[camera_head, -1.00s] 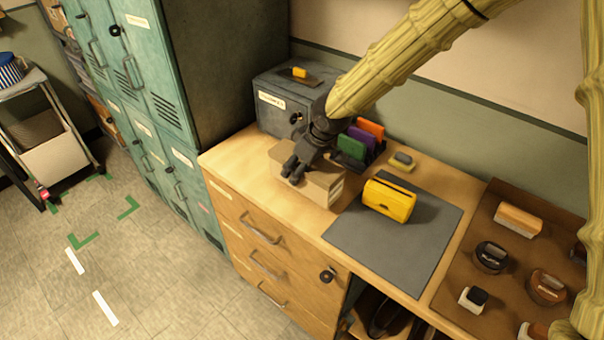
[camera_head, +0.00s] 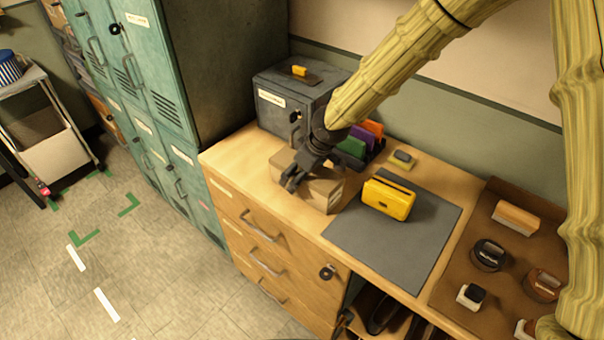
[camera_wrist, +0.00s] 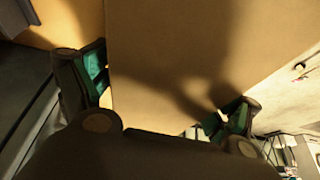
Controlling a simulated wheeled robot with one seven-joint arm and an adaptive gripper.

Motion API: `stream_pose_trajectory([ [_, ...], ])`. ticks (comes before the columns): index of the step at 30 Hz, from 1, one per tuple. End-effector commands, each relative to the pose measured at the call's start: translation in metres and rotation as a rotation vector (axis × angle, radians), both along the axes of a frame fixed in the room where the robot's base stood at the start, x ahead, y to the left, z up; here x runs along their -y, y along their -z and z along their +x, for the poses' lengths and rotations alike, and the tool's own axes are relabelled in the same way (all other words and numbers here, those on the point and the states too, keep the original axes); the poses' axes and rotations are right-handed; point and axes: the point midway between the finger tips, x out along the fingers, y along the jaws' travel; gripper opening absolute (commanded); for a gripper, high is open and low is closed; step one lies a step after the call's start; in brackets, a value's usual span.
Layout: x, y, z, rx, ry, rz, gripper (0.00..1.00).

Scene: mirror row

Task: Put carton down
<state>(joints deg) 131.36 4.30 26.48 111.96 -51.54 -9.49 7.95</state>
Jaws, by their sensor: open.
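A tan cardboard carton (camera_head: 322,189) rests on the wooden counter (camera_head: 246,160), left of the grey mat. In the wrist view the carton (camera_wrist: 165,55) fills the middle, between the two fingers. My gripper (camera_head: 294,176) is at the carton's top and near side in the head view. In the wrist view my gripper (camera_wrist: 160,108) has its fingers spread, one on each side of the carton, with green pads showing. Whether the pads touch the carton I cannot tell. My gripper hides part of the carton's top.
A grey metal box (camera_head: 280,110) stands behind the carton. A rack of coloured cards (camera_head: 362,140) is close behind it to the right. A yellow object (camera_head: 388,199) stands on the grey mat (camera_head: 385,245). A brown tray (camera_head: 470,235) with brushes and tins lies at right.

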Motion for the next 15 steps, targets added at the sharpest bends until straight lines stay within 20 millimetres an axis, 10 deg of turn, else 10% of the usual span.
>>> stream_pose_trajectory([
  [15, 0.023, -0.07, -0.016, 0.003, 0.001, 0.003, 0.9],
])
